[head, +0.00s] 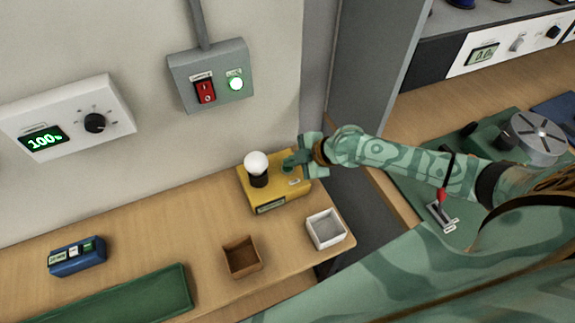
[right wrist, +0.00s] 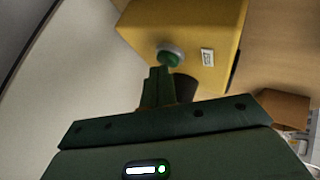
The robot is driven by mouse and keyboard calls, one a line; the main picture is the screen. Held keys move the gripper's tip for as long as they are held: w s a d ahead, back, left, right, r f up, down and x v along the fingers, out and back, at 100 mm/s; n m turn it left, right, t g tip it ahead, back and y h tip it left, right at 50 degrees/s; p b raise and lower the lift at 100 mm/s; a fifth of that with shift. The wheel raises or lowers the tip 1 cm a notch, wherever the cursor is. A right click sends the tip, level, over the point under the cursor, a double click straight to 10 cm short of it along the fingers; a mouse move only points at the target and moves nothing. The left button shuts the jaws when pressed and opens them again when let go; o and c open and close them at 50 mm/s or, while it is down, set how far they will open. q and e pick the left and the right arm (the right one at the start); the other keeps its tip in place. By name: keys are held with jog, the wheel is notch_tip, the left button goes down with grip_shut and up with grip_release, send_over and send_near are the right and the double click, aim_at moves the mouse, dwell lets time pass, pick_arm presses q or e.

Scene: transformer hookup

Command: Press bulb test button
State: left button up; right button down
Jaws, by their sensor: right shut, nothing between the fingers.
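The yellow bulb tester box (head: 262,201) stands on the wooden bench against the wall, and a white bulb (head: 257,163) sits upright in a black socket on its top. My right gripper (head: 291,163) is shut and empty at the right part of the box top. In the right wrist view, a round green button (right wrist: 170,57) with a pale ring sits on the yellow box (right wrist: 218,22). The tips of my shut right gripper (right wrist: 161,70) are right at the button; I cannot tell how far it is pressed. The bulb looks white, and whether it is lit is unclear. My left gripper is out of view.
A brown open box (head: 242,257) and a white open tray (head: 326,229) stand in front of the tester. A blue device (head: 77,256) and a green mat (head: 120,300) lie at left. The wall has a grey switch box (head: 212,76) and a white dial panel (head: 67,118).

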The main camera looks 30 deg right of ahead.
aim_at(292, 168)
jog(key=shift+f, duration=0.15)
dwell(0.3)
jog(key=shift+r+p, duration=0.7)
jog(key=shift+r, duration=0.2)
notch_tip(292, 168, up, 5)
jog(key=p, duration=0.4)
jog(key=shift+r, duration=0.1)
dwell(0.5)
